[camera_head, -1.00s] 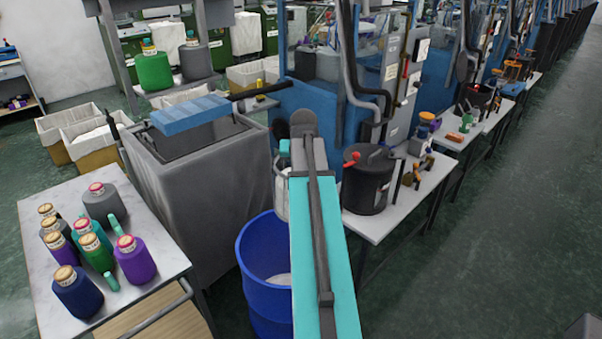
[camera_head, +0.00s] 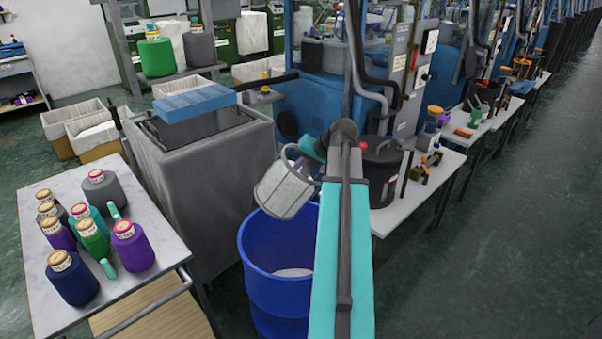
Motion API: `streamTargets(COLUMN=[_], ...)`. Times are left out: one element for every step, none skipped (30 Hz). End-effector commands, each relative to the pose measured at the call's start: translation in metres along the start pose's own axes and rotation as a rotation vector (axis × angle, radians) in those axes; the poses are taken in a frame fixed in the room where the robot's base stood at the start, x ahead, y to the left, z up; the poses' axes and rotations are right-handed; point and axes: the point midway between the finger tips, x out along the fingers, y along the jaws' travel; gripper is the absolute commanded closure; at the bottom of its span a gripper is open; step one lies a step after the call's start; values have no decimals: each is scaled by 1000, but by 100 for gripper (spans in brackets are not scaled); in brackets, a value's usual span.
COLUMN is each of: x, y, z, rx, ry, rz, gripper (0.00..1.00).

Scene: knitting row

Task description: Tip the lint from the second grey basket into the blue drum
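A grey basket (camera_head: 283,190) with a pale inside hangs tilted at the end of my arm, above the blue drum's back rim. Its upper edge is at my gripper (camera_head: 312,152), which is mostly hidden behind my arm, so I cannot see its fingers. The blue drum (camera_head: 278,300) stands open on the floor below, with some whitish lint (camera_head: 293,272) at its bottom. My arm covers the drum's right side. I cannot tell whether lint is still in the basket.
A table (camera_head: 160,215) with several yarn cones stands left of the drum, beside a grey bin (camera_head: 215,190). A black lidded pot (camera_head: 381,170) sits on a white bench (camera_head: 395,212) at right. The aisle at right is clear.

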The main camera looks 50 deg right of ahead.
Motion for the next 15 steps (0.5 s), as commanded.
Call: streamTargets(x=[6, 7, 9, 10, 11, 13, 14, 16, 18, 18, 20, 21, 22, 24, 26], y=[4, 4, 5, 5, 5, 5, 5, 5, 5, 5, 6, 6, 6, 6, 7], z=[2, 3, 4, 4, 5, 5, 6, 7, 7, 8, 8, 9, 9, 10, 11], rx=[11, 17, 25, 31, 37, 44, 50, 55, 63, 68, 74, 82, 87, 92, 98], ry=[0, 0, 0, 0, 0, 0, 0, -1, -1, 0, 0, 0, 0, 0, 0], rz=[-22, -36, -55, -70, -83, -103, -116, -131, -148, -162, -175, -193, -207, -220, -234], gripper=[100, 100, 100, 100, 100, 100, 100, 100, 100, 100, 100, 100, 100, 100, 100])
